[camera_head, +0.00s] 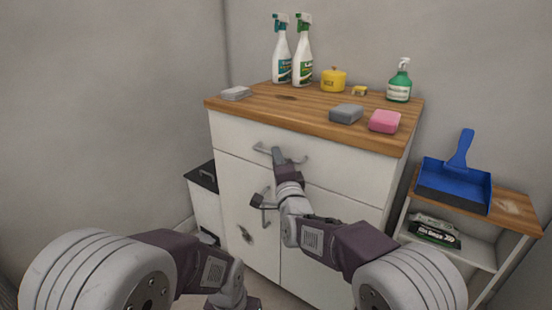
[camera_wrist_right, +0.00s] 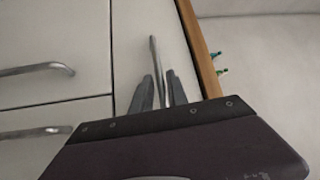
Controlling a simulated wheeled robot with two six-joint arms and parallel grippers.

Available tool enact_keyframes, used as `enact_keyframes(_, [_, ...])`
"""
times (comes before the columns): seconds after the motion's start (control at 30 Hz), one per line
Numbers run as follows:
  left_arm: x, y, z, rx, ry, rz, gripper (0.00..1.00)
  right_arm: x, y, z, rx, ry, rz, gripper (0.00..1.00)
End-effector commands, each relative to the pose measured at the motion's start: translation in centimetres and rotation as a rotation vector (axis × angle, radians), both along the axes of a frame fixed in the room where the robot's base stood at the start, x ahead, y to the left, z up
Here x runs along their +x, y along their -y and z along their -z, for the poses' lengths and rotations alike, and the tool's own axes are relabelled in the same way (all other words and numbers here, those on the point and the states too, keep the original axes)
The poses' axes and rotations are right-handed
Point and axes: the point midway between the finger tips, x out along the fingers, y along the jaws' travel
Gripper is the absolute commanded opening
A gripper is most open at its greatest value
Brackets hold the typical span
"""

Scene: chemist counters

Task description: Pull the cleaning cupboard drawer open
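The white cleaning cupboard (camera_head: 245,170) stands ahead under a wooden top. Its top drawer (camera_head: 345,168) looks closed, with its front flush with the cupboard. The drawer's metal bar handle (camera_head: 262,148) is partly covered by my right gripper (camera_head: 277,153). In the right wrist view the drawer handle (camera_wrist_right: 153,50) passes between the two dark fingers of my right gripper (camera_wrist_right: 160,82). Narrow gaps show beside the bar, so the fingers straddle it without a visible grip. My left arm is low in the head view; only part of its gripper (camera_head: 243,304) shows, with the fingers out of frame.
A shelf with a blue dustpan (camera_head: 455,185) stands to the right.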

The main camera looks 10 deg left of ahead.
Motion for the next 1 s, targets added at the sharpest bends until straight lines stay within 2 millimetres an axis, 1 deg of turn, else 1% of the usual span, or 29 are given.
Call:
enact_keyframes(0.03, [0.0,0.0,0.3,0.0,0.0,0.0,0.36,0.6,-0.2,0.1,0.001,0.001,0.001,0.19])
enact_keyframes(0.17, [0.0,0.0,0.4,0.0,0.0,0.0,0.36,1.4,-0.6,-0.1,0.0,-0.001,0.0,0.19])
enact_keyframes(0.43, [0.0,0.0,0.4,0.0,0.001,0.0,0.36,1.6,-0.7,-0.2,-0.001,-0.002,0.0,0.19])
enact_keyframes(0.47, [0.0,0.0,0.4,0.0,0.001,0.0,0.36,1.6,-0.7,-0.2,-0.001,-0.002,0.0,0.17])
enact_keyframes(0.5, [0.0,0.0,0.4,0.0,0.001,0.0,0.36,1.6,-0.7,-0.2,-0.001,-0.002,0.0,0.05])
enact_keyframes(0.53, [0.0,0.0,0.4,0.0,0.001,0.0,0.36,1.5,-0.7,-0.2,-0.001,-0.002,0.0,0.0])
enact_keyframes(1.0, [0.0,0.0,0.4,0.0,0.001,0.0,0.36,1.5,-0.7,-0.2,-0.002,-0.001,-0.001,0.0])
